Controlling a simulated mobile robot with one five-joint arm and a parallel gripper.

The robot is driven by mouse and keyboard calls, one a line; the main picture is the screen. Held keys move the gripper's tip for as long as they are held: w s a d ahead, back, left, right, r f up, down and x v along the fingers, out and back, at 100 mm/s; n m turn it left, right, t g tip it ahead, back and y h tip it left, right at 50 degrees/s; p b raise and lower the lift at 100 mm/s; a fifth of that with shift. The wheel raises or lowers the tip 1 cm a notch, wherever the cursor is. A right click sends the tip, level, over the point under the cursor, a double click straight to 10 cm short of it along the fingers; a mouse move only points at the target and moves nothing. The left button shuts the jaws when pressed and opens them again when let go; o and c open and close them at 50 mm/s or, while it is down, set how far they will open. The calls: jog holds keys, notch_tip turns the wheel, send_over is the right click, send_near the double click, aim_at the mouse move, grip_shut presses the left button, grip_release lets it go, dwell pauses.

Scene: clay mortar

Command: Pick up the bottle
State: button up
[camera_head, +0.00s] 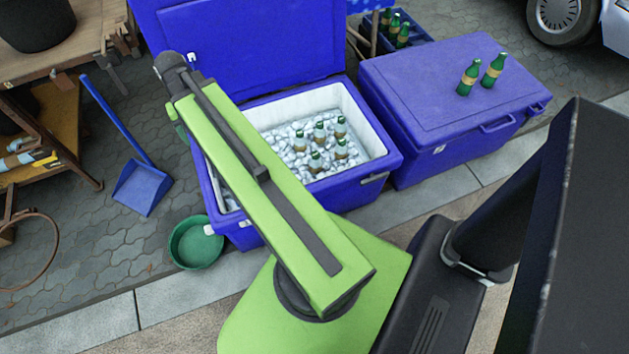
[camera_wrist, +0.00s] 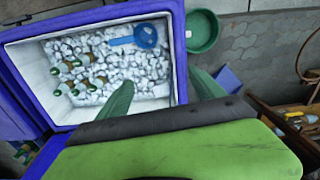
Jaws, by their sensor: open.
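Several green bottles with tan labels stand in the ice of the open blue cooler (camera_head: 377,165); one bottle (camera_head: 319,133) is near its middle. Two more, a left bottle (camera_head: 468,78) and a right bottle (camera_head: 492,71), stand upright on a closed cooler's lid. In the wrist view, the bottles in ice, such as this bottle (camera_wrist: 68,66), are at the left of the cooler interior. My gripper (camera_wrist: 162,79) is open and empty, its two green fingers spread apart at the near side of the cooler. In the head view my arm mostly hides it.
The closed blue cooler (camera_head: 430,95) stands right of the open one, whose raised lid (camera_head: 250,45) is behind. A blue scoop (camera_wrist: 135,40) lies on the ice. A green bowl (camera_head: 195,243) and blue dustpan (camera_head: 142,188) are on the paving. A crate with bottles (camera_head: 402,38) is behind.

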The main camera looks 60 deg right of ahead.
jog(key=s+d+f+m+b, duration=0.4)
jog(key=s+d+f+b, duration=0.15)
jog(key=d+f, duration=0.35)
jog(key=s+d+f+m+b, duration=0.35)
jog(key=d+f+b, duration=0.4)
jog(key=d, duration=0.45)
jog(key=m+b, duration=0.4)
jog(key=b, duration=0.2)
send_over(316, 160)
jog(key=w+d, duration=0.1)
jog(key=d, duration=0.1)
notch_tip(316, 160, down, 6)
jog(key=f+b, duration=0.8)
jog(key=f, duration=0.1)
jog(key=f+b, duration=0.9)
jog(key=shift+w+a, duration=0.1)
jog(key=shift+a, duration=0.1)
jog(key=shift+r, duration=0.25)
grip_shut()
